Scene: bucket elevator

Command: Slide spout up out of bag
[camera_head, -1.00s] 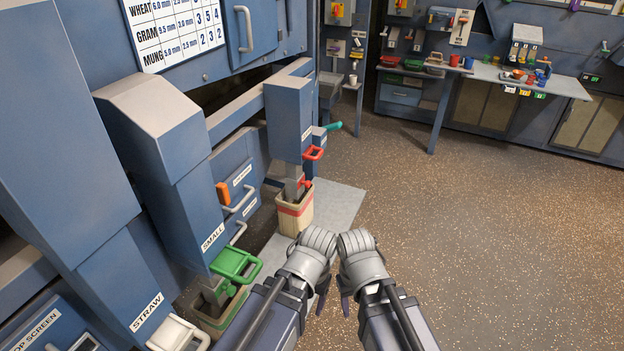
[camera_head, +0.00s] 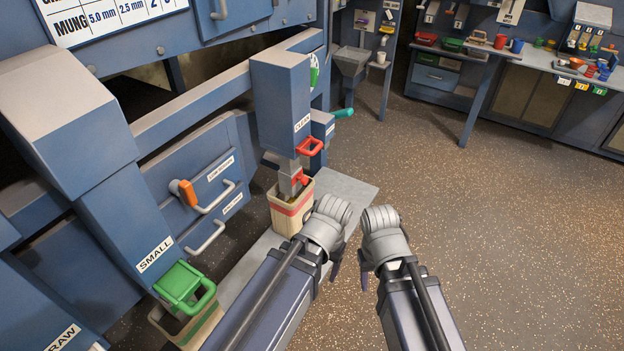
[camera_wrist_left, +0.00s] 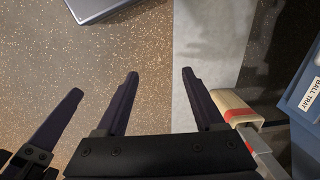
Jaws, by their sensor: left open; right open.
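A cream bag (camera_head: 290,213) with a red band stands on a grey floor plate under the blue CLEAN chute (camera_head: 282,108). The grey spout (camera_head: 289,176), with a red catch, reaches down into the bag mouth. A red handle (camera_head: 309,147) sits above it on the chute. My left gripper (camera_head: 334,272) is to the right of the bag, apart from it; in the left wrist view it is open and empty (camera_wrist_left: 158,76), with the bag (camera_wrist_left: 236,108) beyond its right finger. My right gripper (camera_head: 364,274) is open beside the left one, its fingers mostly hidden.
A green handle (camera_head: 184,286) and another bag (camera_head: 203,331) are under the SMALL chute (camera_head: 130,215) at lower left. An orange-and-grey handle (camera_head: 205,195) sticks out of a drawer front. A workbench (camera_head: 540,72) stands at the back right. The speckled floor (camera_head: 500,220) at right is clear.

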